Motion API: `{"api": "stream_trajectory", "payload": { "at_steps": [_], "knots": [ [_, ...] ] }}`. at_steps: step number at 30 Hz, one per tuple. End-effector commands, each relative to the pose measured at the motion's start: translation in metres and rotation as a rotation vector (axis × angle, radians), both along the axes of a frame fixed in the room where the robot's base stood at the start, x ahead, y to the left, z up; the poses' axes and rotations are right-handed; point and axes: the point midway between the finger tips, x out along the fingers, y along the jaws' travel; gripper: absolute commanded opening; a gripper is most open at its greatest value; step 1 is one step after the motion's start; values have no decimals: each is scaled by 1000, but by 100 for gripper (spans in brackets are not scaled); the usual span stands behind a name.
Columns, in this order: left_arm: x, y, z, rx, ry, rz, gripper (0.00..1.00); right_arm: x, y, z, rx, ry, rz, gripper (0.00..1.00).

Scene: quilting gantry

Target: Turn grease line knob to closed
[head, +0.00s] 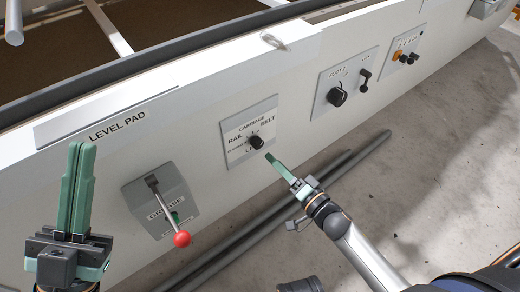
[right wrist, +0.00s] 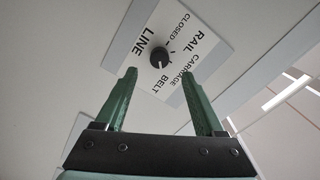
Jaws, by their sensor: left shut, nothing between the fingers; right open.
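The grease line knob (head: 255,142) is a small black dial on a pale plate (head: 236,157) labelled CARRIAGE, RAIL, BELT, CLOSED and LINE. The knob also shows in the right wrist view (right wrist: 159,57), beyond the fingertips. A small pale mark on it seems to face BELT. My right gripper (head: 269,157) is open, its green fingers pointing at the plate just below and right of the knob; in its wrist view the gripper (right wrist: 159,78) holds nothing. My left gripper (head: 79,148) is shut and empty at the far left, fingers upward, well away from the knob.
Left of the plate is a grey GREASE box (head: 148,196) with a red-ball lever (head: 182,239) sticking out. Right are a FOOT panel (head: 327,110) with a black knob and another panel (head: 398,44). Dark rails (head: 335,178) lie on the floor below.

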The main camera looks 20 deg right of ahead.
Motion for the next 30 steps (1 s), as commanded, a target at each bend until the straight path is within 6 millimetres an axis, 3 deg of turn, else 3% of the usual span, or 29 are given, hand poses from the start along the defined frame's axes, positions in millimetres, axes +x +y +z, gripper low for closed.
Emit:
{"api": "stream_trajectory", "payload": {
  "at_steps": [6, 12, 25, 30],
  "knots": [
    [1, -2, -21, 11, 6, 5, 0, 42, 15, -2, -1, -4, 1, 71],
    [2, -3, -29, 23, 8, 10, 0, 65, 23, -2, -1, 0, 0, 71],
    [2, -4, -31, 26, 11, 11, 0, 73, 26, 0, 0, 1, 0, 71],
    [2, -4, -31, 26, 11, 11, 0, 72, 26, 0, 0, 1, 0, 52]
  ]
}}
